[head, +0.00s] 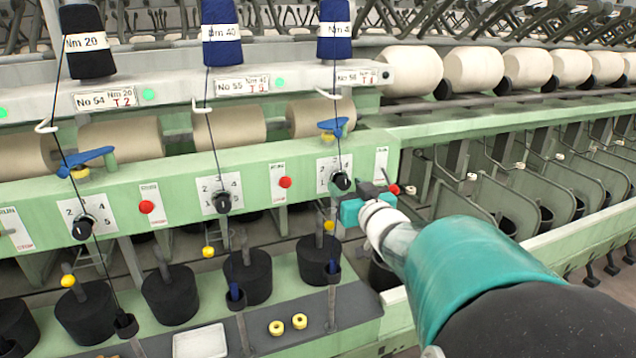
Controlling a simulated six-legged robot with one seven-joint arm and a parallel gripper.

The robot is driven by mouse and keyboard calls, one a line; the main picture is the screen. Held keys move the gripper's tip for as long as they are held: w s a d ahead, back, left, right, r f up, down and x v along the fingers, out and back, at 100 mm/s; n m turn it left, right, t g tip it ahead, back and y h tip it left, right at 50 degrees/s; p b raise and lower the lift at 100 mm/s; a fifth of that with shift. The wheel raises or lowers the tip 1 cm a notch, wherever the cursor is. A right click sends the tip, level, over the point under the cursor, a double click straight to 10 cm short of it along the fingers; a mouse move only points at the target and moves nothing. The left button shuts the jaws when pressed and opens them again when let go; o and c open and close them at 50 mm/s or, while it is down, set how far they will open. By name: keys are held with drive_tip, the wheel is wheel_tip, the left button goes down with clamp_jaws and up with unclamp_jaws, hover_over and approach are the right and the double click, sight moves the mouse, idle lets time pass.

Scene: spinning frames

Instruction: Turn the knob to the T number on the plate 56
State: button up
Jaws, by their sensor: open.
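The plate No 56 (357,77) is on the pale upper rail, below a dark blue cone; a thread crosses it. Its red T number is too small to read. Below it on the green rail, a white dial (327,166) carries numbers, and its black knob (341,181) has a light mark. I cannot tell for sure which number the knob points to. My gripper (360,191), with a teal body and dark fingers, is open just right of and below this knob. I cannot tell whether a finger touches it.
A red button (394,189) is close to the right of my gripper. A blue lever (333,125) sits above the dial. Similar knobs (222,202) and (82,228) are on the left, below plates No 55 (243,85) and No 54 (104,99). Black cylinders (320,257) stand below.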

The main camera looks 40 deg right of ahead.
drive_tip(key=shift+w+d, duration=0.1)
drive_tip(key=shift+w, duration=0.2)
drive_tip(key=shift+w+f, duration=0.1)
drive_tip(key=shift+c, duration=0.4)
drive_tip(key=c, duration=0.9)
drive_tip(key=shift+o, duration=0.2)
drive_tip(key=shift+m, duration=0.5)
drive_tip(key=m, duration=0.4)
drive_tip(key=shift+m, duration=0.3)
drive_tip(key=m, duration=0.6)
